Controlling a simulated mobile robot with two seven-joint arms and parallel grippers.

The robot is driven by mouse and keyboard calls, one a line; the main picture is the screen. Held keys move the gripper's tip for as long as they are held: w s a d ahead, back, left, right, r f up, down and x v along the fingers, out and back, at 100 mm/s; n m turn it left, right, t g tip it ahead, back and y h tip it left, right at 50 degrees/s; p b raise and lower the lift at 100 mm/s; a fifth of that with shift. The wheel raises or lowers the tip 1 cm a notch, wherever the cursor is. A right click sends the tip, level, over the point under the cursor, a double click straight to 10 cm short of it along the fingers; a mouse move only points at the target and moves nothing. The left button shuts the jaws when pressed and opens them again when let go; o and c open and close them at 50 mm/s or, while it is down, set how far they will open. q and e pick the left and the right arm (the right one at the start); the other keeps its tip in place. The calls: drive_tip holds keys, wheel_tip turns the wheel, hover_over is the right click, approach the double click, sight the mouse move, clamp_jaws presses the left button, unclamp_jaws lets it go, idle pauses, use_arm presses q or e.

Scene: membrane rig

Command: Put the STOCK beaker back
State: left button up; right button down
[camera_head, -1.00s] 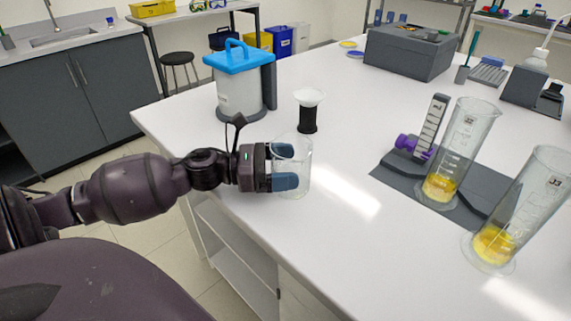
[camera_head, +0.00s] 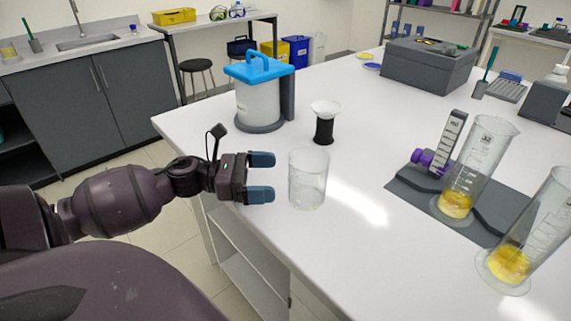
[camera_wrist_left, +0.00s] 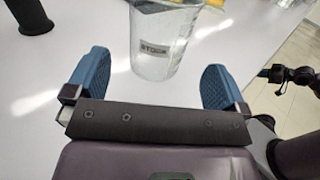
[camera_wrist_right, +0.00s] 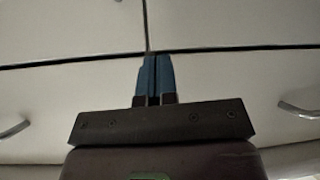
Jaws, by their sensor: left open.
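The STOCK beaker (camera_head: 308,180) is a clear glass beaker standing upright on the white bench near its left front edge. Its STOCK label shows in the left wrist view, where the beaker (camera_wrist_left: 160,42) stands beyond the fingertips. My left gripper (camera_head: 262,177) is open, with blue fingers pointing at the beaker from the left and a gap between them and the glass. In its wrist view the left gripper (camera_wrist_left: 155,80) has nothing between its fingers. My right gripper (camera_wrist_right: 156,75) is shut and empty, facing pale cabinet fronts.
A blue-lidded container (camera_head: 259,95) and a black-and-white funnel-topped stand (camera_head: 324,122) are behind the beaker. Two tall cylinders with yellow liquid, one (camera_head: 474,170) on a grey mat (camera_head: 405,199), stand at right. The bench between is clear.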

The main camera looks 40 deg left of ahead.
use_arm(q)
drive_tip(key=v, duration=0.4)
drive_tip(key=shift+s+a, duration=0.15)
use_arm(e)
drive_tip(key=shift+r, duration=0.3)
use_arm(q)
drive_tip(key=shift+s, duration=0.1)
use_arm(e)
drive_tip(key=shift+s+f, duration=0.1)
